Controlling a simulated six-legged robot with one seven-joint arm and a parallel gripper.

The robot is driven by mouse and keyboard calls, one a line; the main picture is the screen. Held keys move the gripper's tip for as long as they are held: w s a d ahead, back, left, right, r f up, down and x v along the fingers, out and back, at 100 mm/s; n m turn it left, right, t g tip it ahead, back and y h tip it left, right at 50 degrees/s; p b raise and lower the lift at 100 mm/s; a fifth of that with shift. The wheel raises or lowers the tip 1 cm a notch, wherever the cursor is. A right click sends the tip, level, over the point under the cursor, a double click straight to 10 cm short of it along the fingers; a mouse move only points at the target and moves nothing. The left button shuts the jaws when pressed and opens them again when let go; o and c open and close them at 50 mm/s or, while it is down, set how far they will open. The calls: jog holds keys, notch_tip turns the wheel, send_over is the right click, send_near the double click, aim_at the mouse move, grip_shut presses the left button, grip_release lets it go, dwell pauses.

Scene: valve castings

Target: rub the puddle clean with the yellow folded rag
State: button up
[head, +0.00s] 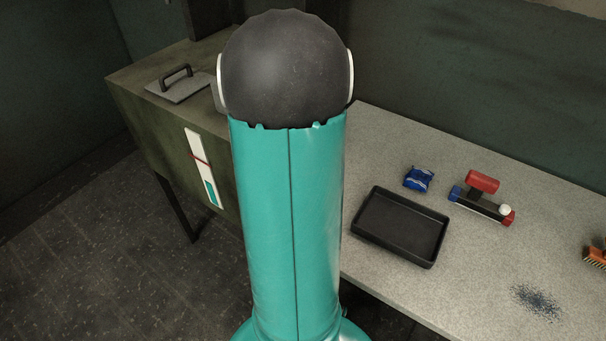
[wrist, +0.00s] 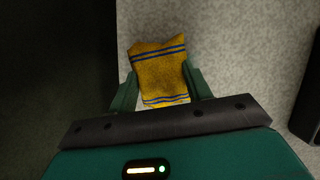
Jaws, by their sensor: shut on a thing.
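The yellow folded rag (wrist: 160,80) with blue stripes sits between the fingers of my gripper (wrist: 160,68) in the wrist view. My gripper is shut on it, over the table's pale speckled top near an edge. I cannot tell whether the rag touches the table. The puddle is not in the wrist view. My arm hides the rag and gripper in the head view.
On the table (head: 470,260) are an empty black tray (head: 400,228), a crumpled blue item (head: 419,178), a red and blue part with a white knob (head: 482,203), and an orange brush-like thing (head: 597,253) at the right edge. A dark green cabinet (head: 160,130) stands left.

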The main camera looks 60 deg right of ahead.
jog(key=shift+a+f, duration=0.15)
jog(key=shift+a, duration=0.05)
jog(key=shift+d+r, duration=0.15)
jog(key=shift+r, duration=2.9)
jog(key=shift+r, duration=0.5)
notch_tip(320, 180, up, 2)
